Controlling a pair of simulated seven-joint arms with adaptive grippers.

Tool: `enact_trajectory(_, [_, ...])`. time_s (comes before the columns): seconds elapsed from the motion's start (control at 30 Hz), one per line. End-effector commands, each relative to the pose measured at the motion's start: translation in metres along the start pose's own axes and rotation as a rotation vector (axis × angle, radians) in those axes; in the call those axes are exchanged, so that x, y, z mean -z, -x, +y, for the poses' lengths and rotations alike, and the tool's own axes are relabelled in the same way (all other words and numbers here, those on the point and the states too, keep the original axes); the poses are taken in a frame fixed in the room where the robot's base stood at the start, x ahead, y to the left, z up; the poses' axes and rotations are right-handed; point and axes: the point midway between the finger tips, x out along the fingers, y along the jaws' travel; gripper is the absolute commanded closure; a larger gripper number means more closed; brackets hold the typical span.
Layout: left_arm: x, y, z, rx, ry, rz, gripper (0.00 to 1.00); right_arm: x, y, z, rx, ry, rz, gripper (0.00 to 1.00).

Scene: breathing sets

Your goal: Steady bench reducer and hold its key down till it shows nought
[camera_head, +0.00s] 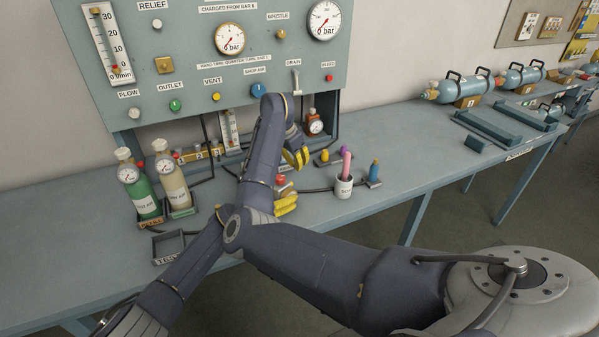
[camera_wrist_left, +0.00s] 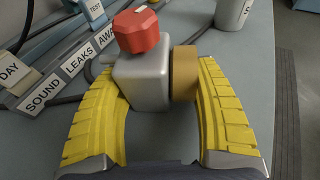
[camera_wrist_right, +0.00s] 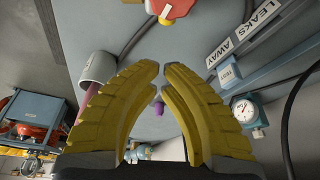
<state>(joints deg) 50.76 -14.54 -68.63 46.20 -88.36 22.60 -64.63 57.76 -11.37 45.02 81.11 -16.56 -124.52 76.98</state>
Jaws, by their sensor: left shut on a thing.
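The bench reducer (camera_wrist_left: 143,80) is a grey metal block with a red faceted knob (camera_wrist_left: 138,30) on top and a brass collar (camera_wrist_left: 184,73) on its right side. My left gripper (camera_wrist_left: 164,95) is shut around it, one yellow finger against the block and the other at the collar. In the head view the left gripper's yellow fingers (camera_head: 286,205) are low at the bench, partly behind my arm. My right gripper (camera_wrist_right: 161,75) has its fingertips almost together, with nothing between them. The red knob (camera_wrist_right: 175,8) shows beyond its tips. I cannot make out the key or the reading.
A white cup (camera_head: 344,188) with a pink item and a blue bottle (camera_head: 374,172) stand to the right. Green (camera_head: 143,190) and cream (camera_head: 173,183) cylinders stand at left, near an empty tray (camera_head: 168,248). A gauge panel (camera_head: 215,55) rises behind.

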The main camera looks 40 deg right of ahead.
Motion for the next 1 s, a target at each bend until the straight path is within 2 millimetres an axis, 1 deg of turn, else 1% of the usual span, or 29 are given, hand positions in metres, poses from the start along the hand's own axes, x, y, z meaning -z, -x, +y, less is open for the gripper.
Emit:
enact_trajectory(0.03, [-0.001,0.0,0.0,0.0,0.0,-0.002,0.76,-0.001,0.008,-0.002,0.004,0.001,-0.002,1.0])
enact_trajectory(0.1, [-0.001,0.0,0.0,0.0,0.0,-0.002,0.76,-0.001,0.016,-0.001,0.003,-0.001,0.0,1.0])
enact_trajectory(0.3, [-0.001,0.0,0.0,0.0,-0.001,-0.002,0.76,-0.001,0.03,-0.001,0.002,-0.001,0.0,1.0])
enact_trajectory(0.5, [-0.001,0.0,0.0,0.0,-0.001,-0.002,0.76,0.0,0.034,0.0,0.001,0.0,0.0,1.0])
enact_trajectory(1.0, [-0.001,0.0,0.0,0.0,-0.001,-0.002,0.76,0.0,0.033,0.0,0.001,-0.001,0.001,1.0])
